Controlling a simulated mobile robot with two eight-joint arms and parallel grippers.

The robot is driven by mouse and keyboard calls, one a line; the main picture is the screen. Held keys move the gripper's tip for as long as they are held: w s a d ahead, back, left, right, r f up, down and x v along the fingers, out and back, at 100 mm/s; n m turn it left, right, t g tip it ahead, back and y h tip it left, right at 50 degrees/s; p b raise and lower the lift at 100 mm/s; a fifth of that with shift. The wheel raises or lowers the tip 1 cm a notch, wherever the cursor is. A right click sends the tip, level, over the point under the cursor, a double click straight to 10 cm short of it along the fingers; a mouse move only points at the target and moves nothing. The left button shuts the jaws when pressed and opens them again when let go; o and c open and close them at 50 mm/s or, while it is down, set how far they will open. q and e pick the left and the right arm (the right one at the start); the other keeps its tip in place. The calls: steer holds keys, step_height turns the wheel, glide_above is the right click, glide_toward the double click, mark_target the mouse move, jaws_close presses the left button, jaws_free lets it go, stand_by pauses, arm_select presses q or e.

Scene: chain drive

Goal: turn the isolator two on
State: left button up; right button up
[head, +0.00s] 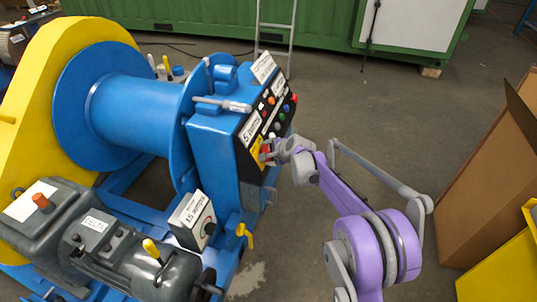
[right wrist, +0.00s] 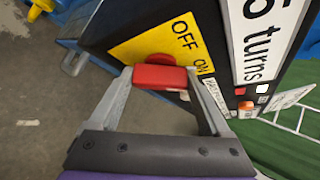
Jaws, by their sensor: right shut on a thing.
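The isolator is a yellow plate (right wrist: 135,48) marked OFF and ON, with a red handle (right wrist: 160,77) standing out in front of a round red base (right wrist: 175,42). A small white label beside it is too small to read. In the head view the yellow plate (head: 255,152) is low on the front of the blue control box (head: 215,140). My right gripper (head: 268,150) is at it, and in the right wrist view its two fingers (right wrist: 162,76) are shut on the red handle, one at each side. I cannot tell whether the handle points at OFF or ON. My left gripper is not in view.
A dial box (head: 192,220) and a yellow-handled valve (head: 244,234) are below left. A cardboard box (head: 480,190) stands at the right. The floor between is clear.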

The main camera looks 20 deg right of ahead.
steer(key=shift+m+g, duration=0.5)
steer(key=shift+m, duration=0.1)
steer(key=o, duration=1.2)
steer(key=p+v, duration=0.2)
steer(key=v, duration=0.8)
steer(key=shift+s+d+r, duration=0.1)
steer(key=shift+s+r, duration=0.1)
steer(key=shift+r, duration=0.15)
